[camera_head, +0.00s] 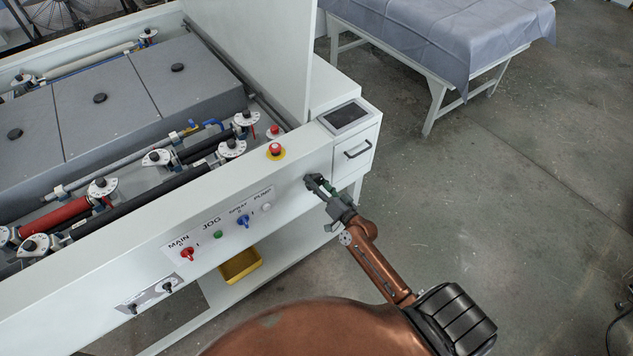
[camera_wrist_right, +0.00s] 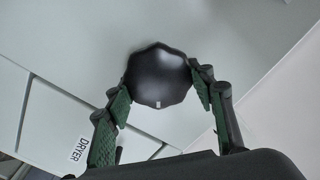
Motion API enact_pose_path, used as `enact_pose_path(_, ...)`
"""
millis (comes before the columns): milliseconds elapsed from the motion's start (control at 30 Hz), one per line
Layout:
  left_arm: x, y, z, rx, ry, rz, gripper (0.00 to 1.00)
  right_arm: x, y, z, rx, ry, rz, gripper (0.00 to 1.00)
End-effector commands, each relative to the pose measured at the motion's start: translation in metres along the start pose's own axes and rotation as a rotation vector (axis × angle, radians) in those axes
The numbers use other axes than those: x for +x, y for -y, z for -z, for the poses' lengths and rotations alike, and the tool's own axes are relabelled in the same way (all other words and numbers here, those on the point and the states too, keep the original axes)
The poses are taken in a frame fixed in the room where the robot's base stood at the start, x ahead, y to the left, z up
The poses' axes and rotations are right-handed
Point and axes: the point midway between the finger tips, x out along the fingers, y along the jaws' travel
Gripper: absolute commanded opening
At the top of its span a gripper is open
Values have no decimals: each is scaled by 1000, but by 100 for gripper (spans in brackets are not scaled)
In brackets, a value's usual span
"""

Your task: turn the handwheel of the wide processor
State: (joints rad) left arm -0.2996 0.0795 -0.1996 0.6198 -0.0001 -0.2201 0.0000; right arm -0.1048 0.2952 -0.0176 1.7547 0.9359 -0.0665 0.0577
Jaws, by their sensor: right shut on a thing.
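The wide processor (camera_head: 130,247) is a long pale machine filling the left of the head view. Its handwheel (camera_wrist_right: 159,76) is a black, lobed knob on the pale panel in the right wrist view. My right gripper (camera_wrist_right: 160,92) has its green-padded fingers on both sides of the handwheel and is shut on it. In the head view the right gripper (camera_head: 318,186) reaches the front panel near its right end, and there the fingers mostly hide the handwheel. A small white mark shows on the lower edge of the knob. My left gripper is not in view.
A red emergency button (camera_head: 275,149) and a small screen (camera_head: 347,116) sit above the gripper. Labelled switches (camera_head: 243,221) line the panel to its left. A yellow bin (camera_head: 240,265) is below.

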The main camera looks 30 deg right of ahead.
Motion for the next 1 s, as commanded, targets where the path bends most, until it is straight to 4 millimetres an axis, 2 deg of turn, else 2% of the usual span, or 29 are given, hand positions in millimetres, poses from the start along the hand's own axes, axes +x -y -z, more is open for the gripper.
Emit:
enact_pose_path(267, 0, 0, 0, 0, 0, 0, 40, 0, 0, 1, -1, -3, 0, 25)
enact_pose_path(300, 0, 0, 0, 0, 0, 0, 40, 0, 0, 2, -1, -3, 0, 50)
enact_pose_path(567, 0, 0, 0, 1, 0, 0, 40, 0, 0, 1, -1, -1, 0, 68)
enact_pose_path(867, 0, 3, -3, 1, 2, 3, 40, -2, 0, 0, -1, 0, -1, 68)
enact_pose_path(1000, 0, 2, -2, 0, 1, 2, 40, -16, -1, 0, -1, 0, -2, 68)
